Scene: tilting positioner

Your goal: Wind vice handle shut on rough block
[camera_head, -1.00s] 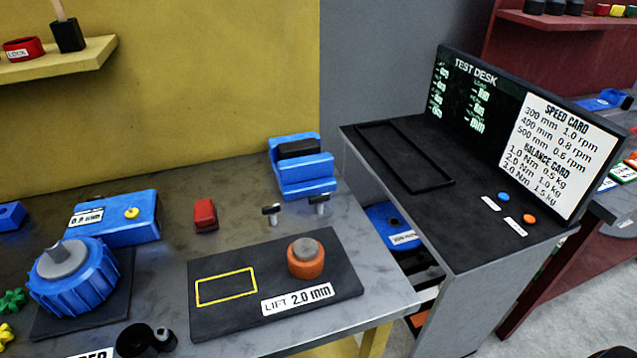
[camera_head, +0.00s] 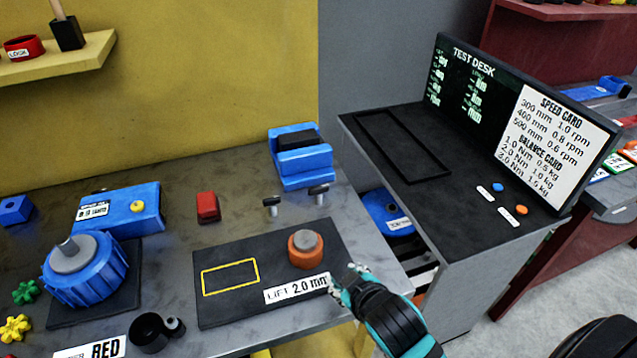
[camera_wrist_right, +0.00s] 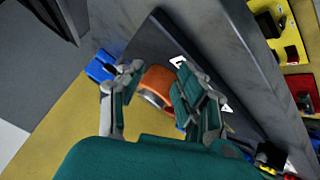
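The blue vice (camera_head: 305,172) stands at the back right of the grey bench, with a dark block (camera_head: 294,136) between its jaws. I take this for the rough block. Two small dark T-shaped handles (camera_head: 319,193) (camera_head: 271,204) stand in front of the vice; I cannot tell whether either belongs to it. My right gripper (camera_head: 345,279) is at the bench's front right edge, by the black lift plate, well short of the vice. In the right wrist view its fingers (camera_wrist_right: 157,74) are apart and empty, with an orange knob beyond them. My left gripper is not in view.
The black lift plate (camera_head: 228,311) carries the orange knob with a grey top (camera_head: 305,249). A red block (camera_head: 208,207), a blue box (camera_head: 148,212) and a ribbed blue wheel (camera_head: 85,278) are further left. The test desk (camera_head: 470,235) stands right of the bench.

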